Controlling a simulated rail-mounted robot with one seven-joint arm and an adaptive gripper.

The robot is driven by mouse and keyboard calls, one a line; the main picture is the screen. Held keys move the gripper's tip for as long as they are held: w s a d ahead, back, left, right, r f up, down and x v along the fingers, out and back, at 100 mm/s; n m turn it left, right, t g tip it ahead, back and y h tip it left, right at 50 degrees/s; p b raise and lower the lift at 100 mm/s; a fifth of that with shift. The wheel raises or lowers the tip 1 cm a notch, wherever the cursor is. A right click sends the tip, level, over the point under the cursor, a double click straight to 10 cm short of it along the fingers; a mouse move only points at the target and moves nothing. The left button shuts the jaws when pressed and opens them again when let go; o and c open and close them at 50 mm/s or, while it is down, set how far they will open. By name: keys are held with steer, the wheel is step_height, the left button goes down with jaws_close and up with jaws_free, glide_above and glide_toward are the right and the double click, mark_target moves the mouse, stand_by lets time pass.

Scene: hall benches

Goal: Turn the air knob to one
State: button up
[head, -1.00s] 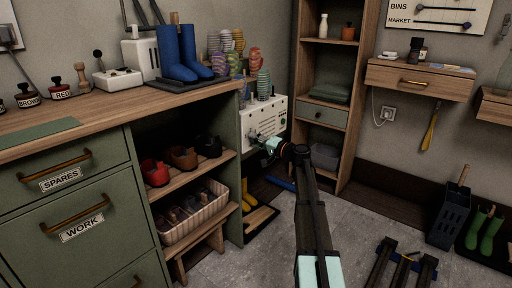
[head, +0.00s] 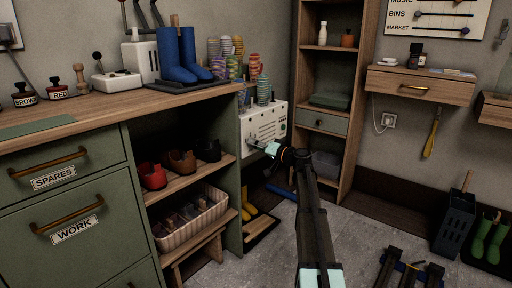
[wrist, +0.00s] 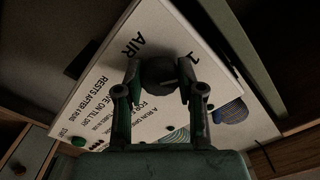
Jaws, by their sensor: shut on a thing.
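The white dryer box (head: 275,120) stands beyond the end of the green bench, and its front panel (wrist: 95,90) fills much of the wrist view. The dark round air knob (wrist: 158,76) sits on this panel by the printed word AIR and a 1. A pale mark shows on its face, but I cannot tell clearly where it points. My gripper (wrist: 160,80) is shut on the knob, with one finger on each side. In the head view my gripper (head: 252,145) is against the box's front, and the knob is too small to make out.
The bench (head: 180,100) with blue boots (head: 178,55) is on the left, and a wooden shelf unit (head: 345,95) on the right. Floor is open in front.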

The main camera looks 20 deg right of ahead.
steer(key=o, duration=1.1)
steer(key=shift+o, duration=0.2)
steer(key=v, duration=1.2)
